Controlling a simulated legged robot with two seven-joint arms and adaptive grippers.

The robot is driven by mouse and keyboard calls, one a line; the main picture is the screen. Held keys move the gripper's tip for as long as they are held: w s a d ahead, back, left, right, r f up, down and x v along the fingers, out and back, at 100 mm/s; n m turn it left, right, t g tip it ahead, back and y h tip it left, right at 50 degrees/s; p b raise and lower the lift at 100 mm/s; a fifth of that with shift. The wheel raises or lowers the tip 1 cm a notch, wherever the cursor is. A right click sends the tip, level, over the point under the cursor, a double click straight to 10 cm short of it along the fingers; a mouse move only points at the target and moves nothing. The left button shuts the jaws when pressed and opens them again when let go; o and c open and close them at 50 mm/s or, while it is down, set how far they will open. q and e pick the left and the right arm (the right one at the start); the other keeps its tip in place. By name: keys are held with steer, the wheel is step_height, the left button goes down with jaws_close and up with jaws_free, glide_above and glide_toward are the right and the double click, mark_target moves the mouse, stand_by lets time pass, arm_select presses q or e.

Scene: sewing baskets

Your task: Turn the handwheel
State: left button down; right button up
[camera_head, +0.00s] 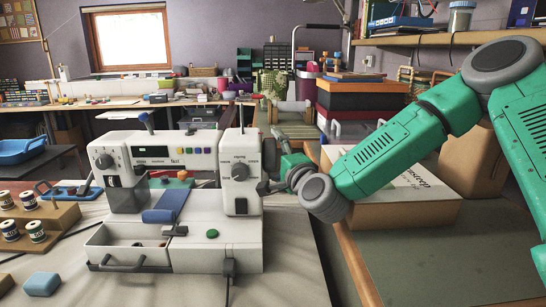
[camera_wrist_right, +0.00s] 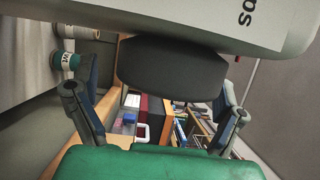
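The white sewing machine (camera_head: 178,160) stands on the table at the centre left of the head view. Its dark round handwheel (camera_wrist_right: 172,72) shows large in the right wrist view, on the end of the machine's white body. In the wrist view the fingers of this gripper (camera_wrist_right: 158,100) are spread wide, one to each side of the handwheel. I cannot tell whether either finger touches it. My left gripper is not in view.
Thread spools (camera_head: 37,231) stand on a wooden stepped rack at the left. A blue block (camera_head: 42,284) lies on the table in front. A cardboard box (camera_head: 405,207) sits beneath my right arm. The table's front right is clear.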

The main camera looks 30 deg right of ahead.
steer(key=s, duration=0.7)
steer(key=shift+s+a+f, duration=0.15)
steer(key=shift+a+f, duration=0.1)
steer(key=shift+a, duration=0.05)
steer(key=shift+a, duration=0.15)
